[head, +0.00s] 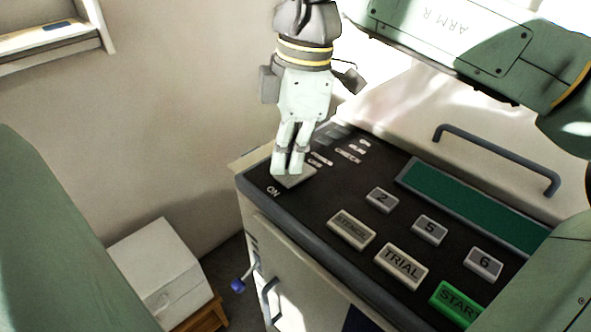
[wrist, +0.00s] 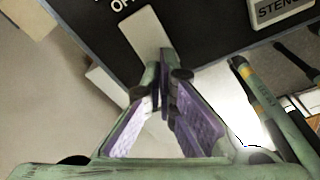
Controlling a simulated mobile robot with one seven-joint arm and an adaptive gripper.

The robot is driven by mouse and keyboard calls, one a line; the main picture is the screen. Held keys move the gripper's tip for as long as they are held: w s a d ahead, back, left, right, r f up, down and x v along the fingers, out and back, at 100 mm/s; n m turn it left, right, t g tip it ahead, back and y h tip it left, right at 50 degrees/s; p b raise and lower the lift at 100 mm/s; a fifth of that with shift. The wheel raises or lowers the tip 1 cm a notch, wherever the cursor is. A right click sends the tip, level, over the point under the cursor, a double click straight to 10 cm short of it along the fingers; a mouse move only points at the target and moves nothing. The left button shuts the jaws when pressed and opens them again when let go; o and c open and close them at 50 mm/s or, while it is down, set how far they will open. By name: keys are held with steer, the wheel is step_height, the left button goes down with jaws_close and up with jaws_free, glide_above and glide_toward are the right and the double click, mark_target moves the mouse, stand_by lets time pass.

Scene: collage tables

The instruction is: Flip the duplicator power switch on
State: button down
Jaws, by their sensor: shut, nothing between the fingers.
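The duplicator (head: 318,207) has a dark sloping control panel. Its power switch (head: 299,180) is a pale rocker at the panel's left corner, with "ON" printed on its near side. In the wrist view the switch (wrist: 141,30) is a pale rectangle beside partly cut-off "OFF" lettering. My gripper (head: 287,170) points down over the switch and hides part of it. Its fingertips (wrist: 163,65) are together, with nothing between them, and overlap the switch's end in the wrist view. I cannot tell whether they touch it or which way the rocker is tilted.
The panel also has a STENCIL button (head: 351,230), a TRIAL button (head: 401,266), a green START button (head: 459,303) and several number keys. A lid with a grey handle (head: 497,158) is behind. A white box (head: 160,272) stands at the lower left. A blue-knobbed lever (head: 238,286) sticks out from the side.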

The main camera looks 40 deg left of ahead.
mark_target(288, 177)
steer(key=shift+f+b, duration=0.5)
steer(key=shift+f, duration=0.2)
steer(key=shift+r, duration=0.2)
steer(key=shift+r+p, duration=2.75)
steer(key=shift+r, duration=0.6)
